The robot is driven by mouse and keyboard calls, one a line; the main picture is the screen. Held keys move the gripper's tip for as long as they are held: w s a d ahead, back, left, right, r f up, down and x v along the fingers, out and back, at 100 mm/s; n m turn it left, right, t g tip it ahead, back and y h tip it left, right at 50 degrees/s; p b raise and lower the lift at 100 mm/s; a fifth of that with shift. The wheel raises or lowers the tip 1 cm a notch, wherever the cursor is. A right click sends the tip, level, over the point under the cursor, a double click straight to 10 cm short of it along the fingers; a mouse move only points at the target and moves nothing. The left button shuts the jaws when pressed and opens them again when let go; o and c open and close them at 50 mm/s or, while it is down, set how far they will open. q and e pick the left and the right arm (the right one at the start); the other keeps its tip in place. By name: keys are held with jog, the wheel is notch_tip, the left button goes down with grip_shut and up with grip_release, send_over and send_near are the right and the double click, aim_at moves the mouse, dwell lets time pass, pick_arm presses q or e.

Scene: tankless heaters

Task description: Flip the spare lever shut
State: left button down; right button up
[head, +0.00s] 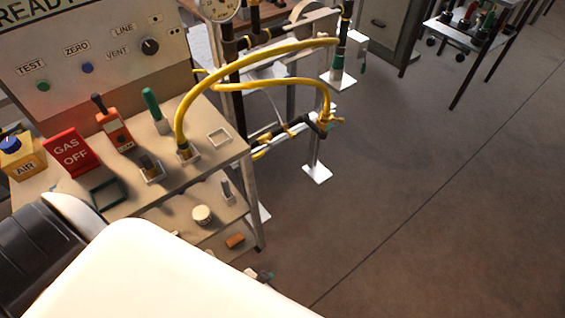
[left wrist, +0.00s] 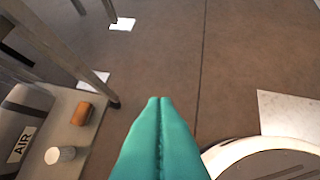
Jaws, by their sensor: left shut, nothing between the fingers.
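The frames do not make clear which part is the spare lever. On the pipe rig, a yellow lever-like fitting (head: 335,120) sits at the lower hose end, and a green-handled piece (head: 339,62) stands at the upper right. A green handle (head: 152,105) also stands on the cart top. My left gripper (left wrist: 159,101) has teal fingers, shut and empty, pointing over bare floor in the left wrist view. In the head view my white arm link hides most of it. It is apart from the rig and cart. My right gripper is not in view.
The cart (head: 215,118) carries a GAS OFF sign (head: 70,152), an orange meter (head: 114,130) and a yellow AIR box (head: 22,160). A yellow hose (head: 255,57) arches from cart to rig. A white jar (head: 202,214) and orange block (head: 235,241) sit on the lower shelf.

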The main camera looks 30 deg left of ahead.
pick_arm(q)
jog(key=w+a+r+n+t+y+b, duration=0.25)
jog(key=w+r+t+b, duration=0.35)
jog(key=w, duration=0.7)
jog(key=w+a+r+n+t+y+b, duration=0.1)
jog(key=w+r+t+y+b, duration=0.25)
jog(key=w+b, duration=0.65)
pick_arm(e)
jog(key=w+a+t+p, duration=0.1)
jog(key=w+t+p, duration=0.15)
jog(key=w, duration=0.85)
pick_arm(q)
jog(key=w+a+r+n+g+y+b, duration=0.6)
jog(key=a+n+g+y+b, duration=0.3)
jog(key=b, duration=0.5)
jog(key=shift+w+a+r+n+g+y, duration=0.15)
jog(key=shift+r+n+g+y, duration=0.3)
jog(key=shift+n+y, duration=1.05)
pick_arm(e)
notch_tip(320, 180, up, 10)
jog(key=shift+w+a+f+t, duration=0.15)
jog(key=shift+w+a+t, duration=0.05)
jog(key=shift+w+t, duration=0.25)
